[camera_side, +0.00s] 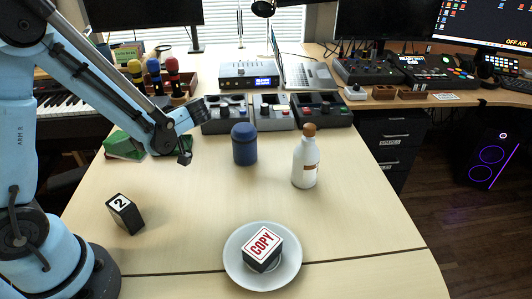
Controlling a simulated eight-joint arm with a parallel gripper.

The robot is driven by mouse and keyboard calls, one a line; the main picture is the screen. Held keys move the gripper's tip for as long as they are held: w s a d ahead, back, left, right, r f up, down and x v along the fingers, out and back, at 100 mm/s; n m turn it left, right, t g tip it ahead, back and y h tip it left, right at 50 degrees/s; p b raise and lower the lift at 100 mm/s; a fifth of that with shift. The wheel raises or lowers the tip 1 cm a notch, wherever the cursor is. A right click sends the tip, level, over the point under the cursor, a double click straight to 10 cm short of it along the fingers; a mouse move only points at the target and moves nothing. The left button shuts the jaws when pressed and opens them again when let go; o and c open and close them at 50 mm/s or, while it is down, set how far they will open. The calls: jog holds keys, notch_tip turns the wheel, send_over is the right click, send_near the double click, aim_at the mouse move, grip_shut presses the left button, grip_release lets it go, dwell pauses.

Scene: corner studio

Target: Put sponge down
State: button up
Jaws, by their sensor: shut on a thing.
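My gripper (184,140) is at the end of the arm, at the upper left of the table, left of the blue jar. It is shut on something. Green shows right beside and behind its dark fingers, which I take to be the sponge (186,144). It is mostly hidden by the gripper and wrist, so its shape is unclear. I cannot tell whether it touches the table.
A blue jar (244,145) and a white bottle (306,160) stand mid-table. A black block marked 2 (125,213) stands left. A green item (122,147) lies behind my arm. The centre is clear.

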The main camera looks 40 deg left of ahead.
jog(key=shift+f, duration=3.25)
jog(key=o, duration=1.1)
